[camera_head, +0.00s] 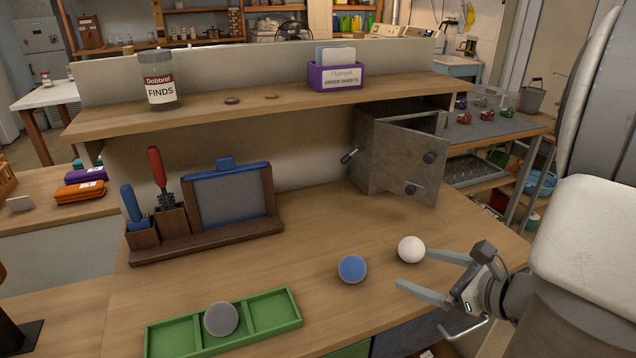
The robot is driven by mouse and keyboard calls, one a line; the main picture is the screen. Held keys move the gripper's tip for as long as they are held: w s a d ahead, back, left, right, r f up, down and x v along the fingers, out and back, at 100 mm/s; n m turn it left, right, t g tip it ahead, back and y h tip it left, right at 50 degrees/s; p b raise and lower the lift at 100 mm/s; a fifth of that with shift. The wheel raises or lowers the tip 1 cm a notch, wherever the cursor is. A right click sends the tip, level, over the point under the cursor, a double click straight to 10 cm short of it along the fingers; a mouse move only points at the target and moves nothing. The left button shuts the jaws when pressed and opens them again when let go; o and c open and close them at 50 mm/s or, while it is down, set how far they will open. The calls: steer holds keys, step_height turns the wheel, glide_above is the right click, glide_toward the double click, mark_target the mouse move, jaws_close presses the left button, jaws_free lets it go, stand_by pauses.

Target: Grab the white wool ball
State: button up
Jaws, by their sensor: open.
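A white wool ball (411,249) sits on the wooden worktop, towards the right. My gripper (411,269) is open and comes in from the right. Its two fingertips point left, one at the ball's right edge in the picture and the other in front of it. The ball does not look held; I cannot tell whether the rear finger touches it. A blue ball (352,269) sits on the worktop to the left of the white one. A grey ball (221,319) rests in the middle of a green divided tray (284,309).
A grey metal box (385,160) with an open door (418,160) stands behind the white ball. A wooden tool rack (207,226) stands at the left. A raised shelf (225,100) bears a jar (159,82) and a purple box (336,77). The worktop's middle is clear.

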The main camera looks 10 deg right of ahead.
steer(key=s+d+f+m+t+h+b, duration=0.1)
steer(key=s+d+f+m+h, duration=0.1)
steer(key=d+f+m+h, duration=0.4)
steer(key=y+b, duration=0.2)
glide_toward(419, 253)
steer(key=shift+n, duration=0.3)
steer(key=x, duration=0.6)
steer(key=shift+f, duration=0.5)
steer(key=shift+r+x, duration=0.2)
steer(key=shift+x, duration=1.35)
steer(key=shift+r+x, duration=0.2)
steer(key=shift+x, duration=1.35)
steer(key=shift+w+a, duration=0.1)
steer(key=shift+w, duration=0.05)
steer(key=c, duration=1.3)
